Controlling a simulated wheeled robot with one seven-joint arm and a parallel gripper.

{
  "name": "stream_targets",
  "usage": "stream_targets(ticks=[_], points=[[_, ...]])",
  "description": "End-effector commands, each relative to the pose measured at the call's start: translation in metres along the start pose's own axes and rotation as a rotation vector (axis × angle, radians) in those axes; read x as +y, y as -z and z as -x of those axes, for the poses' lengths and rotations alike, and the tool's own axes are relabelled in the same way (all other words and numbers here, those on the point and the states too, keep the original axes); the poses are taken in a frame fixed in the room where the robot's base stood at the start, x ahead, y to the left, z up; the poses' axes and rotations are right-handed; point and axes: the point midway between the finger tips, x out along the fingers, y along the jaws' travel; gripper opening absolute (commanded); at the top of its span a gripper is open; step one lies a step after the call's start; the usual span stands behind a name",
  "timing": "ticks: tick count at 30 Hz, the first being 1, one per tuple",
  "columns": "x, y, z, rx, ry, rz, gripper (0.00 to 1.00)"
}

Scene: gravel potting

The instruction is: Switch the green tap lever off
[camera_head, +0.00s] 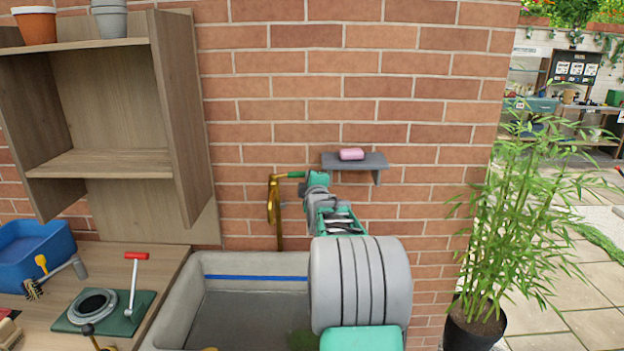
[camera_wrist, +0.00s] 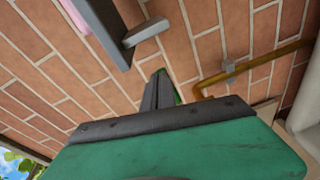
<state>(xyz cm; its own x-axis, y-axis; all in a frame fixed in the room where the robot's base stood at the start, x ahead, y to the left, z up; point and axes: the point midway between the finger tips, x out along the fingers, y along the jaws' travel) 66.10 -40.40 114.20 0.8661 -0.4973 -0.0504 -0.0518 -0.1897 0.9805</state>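A brass tap (camera_head: 274,205) stands against the brick wall behind the sink. Its green lever (camera_head: 290,174) points right, roughly level, in the head view. My gripper (camera_head: 308,182) is at the lever's right end. In the wrist view, the dark fingers of my gripper (camera_wrist: 158,92) lie close together with no gap visible. A sliver of the green lever (camera_wrist: 178,97) shows just behind them. The fingers hide most of the lever, and I cannot tell whether they touch it. The brass pipe (camera_wrist: 245,66) runs to the right there.
A grey wall shelf (camera_head: 360,161) with pink soap (camera_head: 351,154) is just right of and above my gripper. The stone sink (camera_head: 255,262) is below. A wooden cabinet (camera_head: 185,120) is at left, and a potted bamboo (camera_head: 500,240) is at right.

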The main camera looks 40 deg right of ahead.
Motion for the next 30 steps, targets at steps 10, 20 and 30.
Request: stream_targets(ticks=[10, 20, 30], points=[[0.016, -0.013, 0.045, 0.0, -0.017, 0.0, 0.0], [0.028, -0.077, 0.068, -0.004, -0.011, 0.0, 0.0], [0.03, -0.082, 0.071, 0.001, -0.008, 0.0, 0.0]])
